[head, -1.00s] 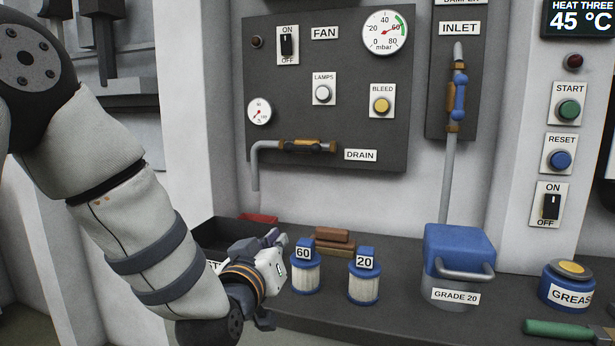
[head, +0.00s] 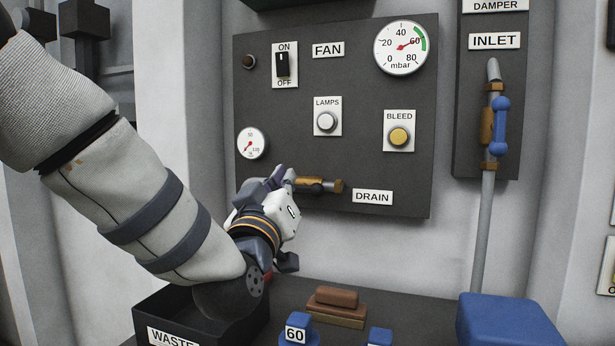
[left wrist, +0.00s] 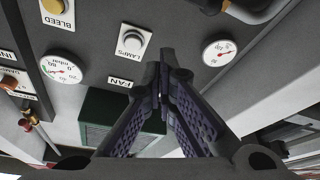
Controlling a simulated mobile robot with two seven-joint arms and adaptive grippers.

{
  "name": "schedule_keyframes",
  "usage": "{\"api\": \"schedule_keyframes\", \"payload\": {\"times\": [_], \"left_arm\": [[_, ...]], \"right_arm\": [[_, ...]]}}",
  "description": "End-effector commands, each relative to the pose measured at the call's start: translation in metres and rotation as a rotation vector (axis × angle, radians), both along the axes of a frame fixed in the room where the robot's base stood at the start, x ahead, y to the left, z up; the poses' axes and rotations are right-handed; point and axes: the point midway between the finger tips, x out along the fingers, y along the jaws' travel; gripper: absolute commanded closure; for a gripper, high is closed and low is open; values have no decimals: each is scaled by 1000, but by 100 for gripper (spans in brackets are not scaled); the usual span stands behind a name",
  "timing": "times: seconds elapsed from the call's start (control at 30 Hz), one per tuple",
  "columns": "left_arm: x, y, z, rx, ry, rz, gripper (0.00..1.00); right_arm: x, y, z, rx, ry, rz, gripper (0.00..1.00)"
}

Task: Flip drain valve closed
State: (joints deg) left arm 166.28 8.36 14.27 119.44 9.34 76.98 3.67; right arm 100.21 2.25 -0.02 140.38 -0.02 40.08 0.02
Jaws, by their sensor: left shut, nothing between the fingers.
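The drain valve has a brass-coloured body (head: 314,185) on a horizontal pipe low on the dark panel, left of the DRAIN label (head: 372,197). My left gripper (head: 283,175) is shut and empty, its fingertips at the left end of the valve in the head view. The gripper hides the valve's left part and the pipe bend; I cannot tell whether it touches. The valve's handle is not clear. In the left wrist view the shut fingers (left wrist: 163,72) point at the panel, seen upside down. My right gripper is not in view.
The panel carries a fan switch (head: 284,65), a lamps button (head: 326,121), a bleed button (head: 399,137) and a small gauge (head: 252,143). The blue-handled inlet valve (head: 501,125) is to the right. A waste bin (head: 150,318) and bricks (head: 337,300) lie below.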

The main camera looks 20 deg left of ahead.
Motion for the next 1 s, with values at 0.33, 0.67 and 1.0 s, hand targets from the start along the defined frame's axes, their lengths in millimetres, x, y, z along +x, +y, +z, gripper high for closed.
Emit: {"api": "schedule_keyframes", "payload": {"times": [0.33,0.67,1.0], "left_arm": [[46,5,12,-1,1,2,100],[96,3,13,2,8,-2,100],[94,-6,-7,0,1,0,100]], "right_arm": [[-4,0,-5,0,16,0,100],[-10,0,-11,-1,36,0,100],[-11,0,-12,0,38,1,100]]}}
